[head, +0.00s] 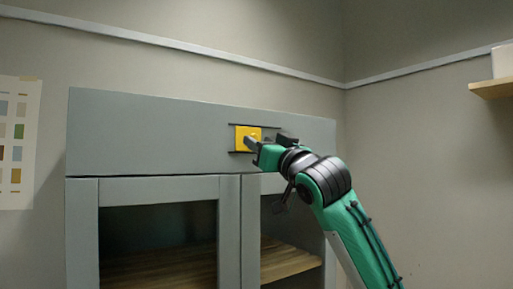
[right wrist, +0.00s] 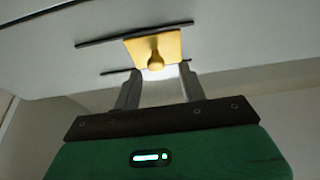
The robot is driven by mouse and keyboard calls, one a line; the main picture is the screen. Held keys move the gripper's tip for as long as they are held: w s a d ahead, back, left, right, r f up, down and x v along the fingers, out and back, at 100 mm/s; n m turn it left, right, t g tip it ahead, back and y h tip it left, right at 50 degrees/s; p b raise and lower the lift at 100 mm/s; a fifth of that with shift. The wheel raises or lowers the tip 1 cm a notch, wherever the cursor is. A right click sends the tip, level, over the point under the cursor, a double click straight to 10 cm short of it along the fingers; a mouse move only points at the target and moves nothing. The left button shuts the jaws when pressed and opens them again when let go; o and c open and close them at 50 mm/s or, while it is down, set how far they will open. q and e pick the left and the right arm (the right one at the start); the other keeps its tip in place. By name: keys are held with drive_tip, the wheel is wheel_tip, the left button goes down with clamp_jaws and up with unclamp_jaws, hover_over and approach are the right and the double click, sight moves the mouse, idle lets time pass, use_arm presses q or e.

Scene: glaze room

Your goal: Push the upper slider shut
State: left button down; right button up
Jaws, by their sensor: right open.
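The upper slider is a yellow plate (head: 240,133) on two dark rails, set in the grey upper panel of a cabinet. In the right wrist view the yellow plate (right wrist: 172,44) carries a rounded yellow knob (right wrist: 155,60). My right gripper (head: 266,141) is open in front of the panel, and partly covers the plate and the right part of the rails. In the right wrist view its two fingers (right wrist: 160,75) stand on either side of the knob, with their tips close to it. I cannot tell whether they touch it. My left gripper is not in view.
The grey cabinet (head: 150,130) has framed openings below the panel, with wooden boards (head: 165,265) inside. A colour chart (head: 15,140) hangs on the wall at left. A wooden shelf (head: 492,88) is at upper right. The space right of my arm looks clear.

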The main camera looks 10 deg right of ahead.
drive_tip(key=b+v, duration=0.5)
drive_tip(key=v, duration=0.6)
drive_tip(key=shift+a, duration=0.15)
